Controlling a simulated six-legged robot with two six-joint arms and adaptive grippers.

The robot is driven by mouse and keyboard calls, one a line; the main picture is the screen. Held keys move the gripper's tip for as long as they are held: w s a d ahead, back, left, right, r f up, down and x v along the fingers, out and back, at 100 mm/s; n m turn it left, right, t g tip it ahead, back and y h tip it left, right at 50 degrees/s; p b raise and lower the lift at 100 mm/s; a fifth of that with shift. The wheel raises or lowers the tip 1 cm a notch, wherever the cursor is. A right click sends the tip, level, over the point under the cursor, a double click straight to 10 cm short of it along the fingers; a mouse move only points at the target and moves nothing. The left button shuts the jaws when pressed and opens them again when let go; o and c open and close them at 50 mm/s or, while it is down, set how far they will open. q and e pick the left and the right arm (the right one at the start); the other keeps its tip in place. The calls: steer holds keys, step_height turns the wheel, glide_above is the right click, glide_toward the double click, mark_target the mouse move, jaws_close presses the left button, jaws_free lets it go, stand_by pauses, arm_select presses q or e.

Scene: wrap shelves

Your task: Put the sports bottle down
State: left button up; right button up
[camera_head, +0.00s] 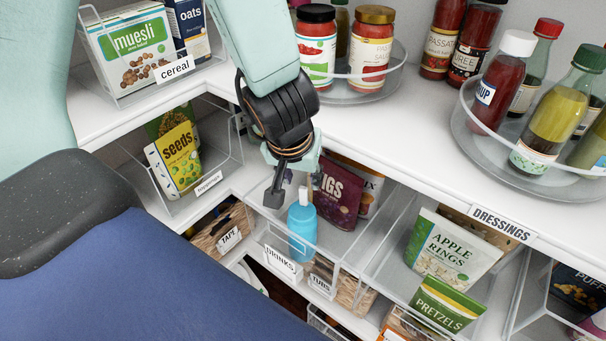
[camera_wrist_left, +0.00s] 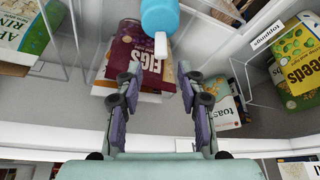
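My left gripper (camera_head: 291,190) is just above and beside the bottle top, fingers pointing down. In the left wrist view its two fingers (camera_wrist_left: 158,78) are spread apart with nothing held between them. The bottle lies beyond the fingertips there. My right gripper is in neither view.
A purple figs packet (camera_head: 338,190) stands behind the bottle. A seeds packet (camera_head: 175,158) sits in a clear bin to the left. The white upper shelf edge (camera_head: 400,165) and turntable with dressings (camera_head: 465,125) are to the right. Apple rings (camera_head: 450,245) fill the neighbouring bin.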

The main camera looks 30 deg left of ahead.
arm_select(q)
steer(key=a+p+v, duration=0.1)
steer(key=p+v, duration=0.2)
steer(key=v, duration=0.3)
steer(key=s+f+m+g, duration=0.1)
steer(key=s+f, duration=0.3)
steer(key=f, duration=0.3)
steer(key=s+f+m+g, duration=0.1)
steer(key=s+f+g, duration=0.1)
steer(key=s+f, duration=0.45)
steer(key=s+d+f+m+g+h, duration=0.1)
steer(key=s+d+f, duration=0.2)
steer(key=s+f, duration=0.7)
steer(key=shift+d+f, duration=0.35)
steer(key=shift+f, duration=0.2)
steer(key=shift+s, duration=0.2)
